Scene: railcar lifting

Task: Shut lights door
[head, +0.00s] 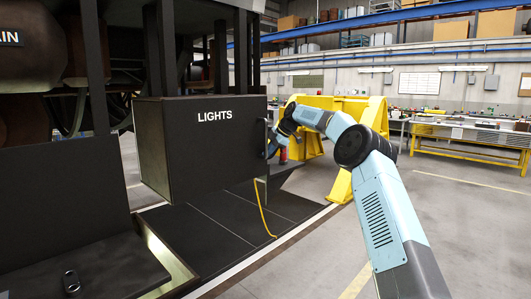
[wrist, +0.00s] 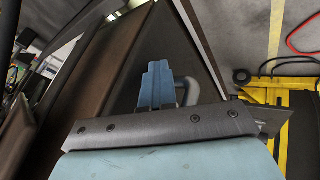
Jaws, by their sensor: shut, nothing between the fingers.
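The black box lettered LIGHTS (head: 215,150) hangs from the railcar's side in the head view. Its lettered front panel, the lights door, has a handle (head: 266,136) at its right edge. I cannot tell from here whether the door is fully shut. My arm reaches in from the lower right, with its end at that right edge, where my gripper is mostly hidden. In the wrist view my gripper's blue fingers (wrist: 157,86) are together and empty, in front of a dark panel (wrist: 150,45). A grey curved handle (wrist: 191,90) is just right of the fingers; contact is unclear.
A yellow stand (head: 370,113) is behind my arm. A yellow cable (head: 262,210) hangs below the box over dark floor plates. A yellow-framed workbench (head: 470,150) stands at the right. Grey floor between the bench and my arm is clear.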

